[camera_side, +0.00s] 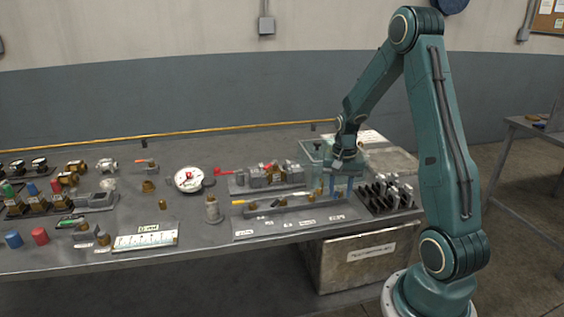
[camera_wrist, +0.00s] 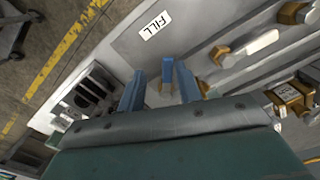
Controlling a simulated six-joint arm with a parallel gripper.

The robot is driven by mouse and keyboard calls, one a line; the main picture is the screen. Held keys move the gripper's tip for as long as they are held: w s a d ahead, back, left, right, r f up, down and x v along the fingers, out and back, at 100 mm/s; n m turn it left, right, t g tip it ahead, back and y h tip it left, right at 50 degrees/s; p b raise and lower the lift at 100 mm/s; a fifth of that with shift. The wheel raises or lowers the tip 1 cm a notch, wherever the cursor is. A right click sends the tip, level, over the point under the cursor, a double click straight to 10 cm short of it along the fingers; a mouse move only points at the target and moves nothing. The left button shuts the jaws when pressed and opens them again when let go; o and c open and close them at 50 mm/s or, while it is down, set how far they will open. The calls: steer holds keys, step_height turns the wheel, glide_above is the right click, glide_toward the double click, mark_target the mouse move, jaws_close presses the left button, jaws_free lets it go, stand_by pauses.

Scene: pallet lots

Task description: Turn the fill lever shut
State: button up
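The fill lever (camera_wrist: 168,70) appears in the wrist view as a slim blue bar beside the FILL label (camera_wrist: 155,25), with brass next to its lower end. My gripper (camera_wrist: 160,76) is open, with one blue finger on each side of the lever. The lever lies much closer to the right finger; I cannot tell whether they touch. In the side view my gripper (camera_side: 341,188) points down over the right end of the valve panel (camera_side: 290,225). The lever cannot be told apart from the fingers there.
A neighbouring valve with a white lever (camera_wrist: 258,43) sits right of the fingers in the wrist view. A dark slotted rack (camera_side: 390,196) stands just right of the panel. A yellow lever (camera_side: 239,202) and a round gauge (camera_side: 188,180) are further left.

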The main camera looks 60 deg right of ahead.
step_height(320, 180, up, 14)
steer(key=s+a+r+n+t, duration=0.1)
steer(key=a+r+n, duration=0.1)
steer(key=a, duration=0.4)
steer(key=s+a+r+n+t, duration=0.1)
steer(key=a+r+n, duration=0.2)
steer(key=a, duration=0.3)
steer(key=s+a+r+n+t+h, duration=0.1)
steer(key=s+a+r+n, duration=0.1)
steer(key=a+n, duration=0.2)
steer(key=shift+a+r+n, duration=0.3)
steer(key=shift+a+n, duration=0.1)
steer(key=shift+a, duration=1.05)
steer(key=m+g+y, duration=0.1)
steer(key=m+g, duration=0.2)
steer(key=m, duration=0.9)
glide_above(337, 194)
step_height(337, 194, down, 8)
steer(key=shift+s+a, duration=0.1)
